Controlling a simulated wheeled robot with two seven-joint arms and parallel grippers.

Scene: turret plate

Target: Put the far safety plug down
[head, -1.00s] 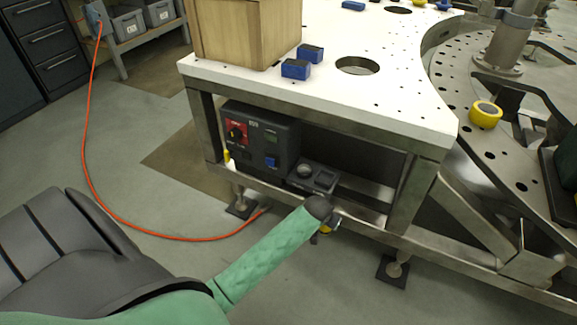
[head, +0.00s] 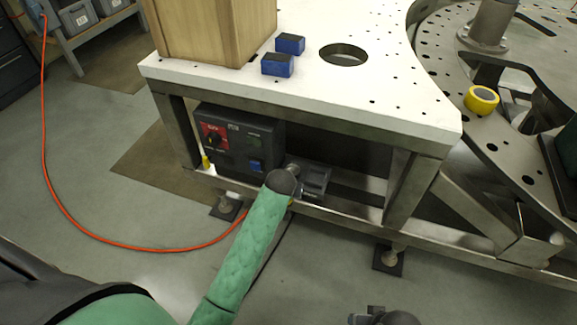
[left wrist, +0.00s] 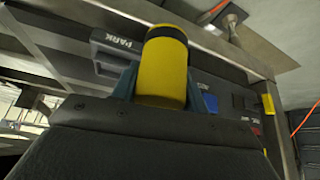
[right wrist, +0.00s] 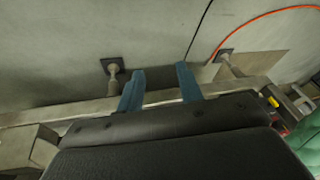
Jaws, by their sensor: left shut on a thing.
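A yellow cylindrical plug (left wrist: 163,75) with a dark band near its end sits between the blue fingers of my left gripper (left wrist: 165,88), which is shut on it. A grey part marked PARK (left wrist: 112,45) lies close beside the plug; whether they touch I cannot tell. In the head view my left wrist hides most of that gripper and plug, in front of a small grey unit (head: 316,180) on the low shelf. My right gripper (right wrist: 160,88) is open and empty, low in front of the frame; part of it shows at the head view's bottom edge (head: 372,316).
A dark control box (head: 238,140) with a red panel stands on the shelf left of the grey unit. Above is the white tabletop (head: 390,100) with a wooden box (head: 210,30) and blue blocks (head: 278,65). An orange cable (head: 120,245) lies on the floor.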

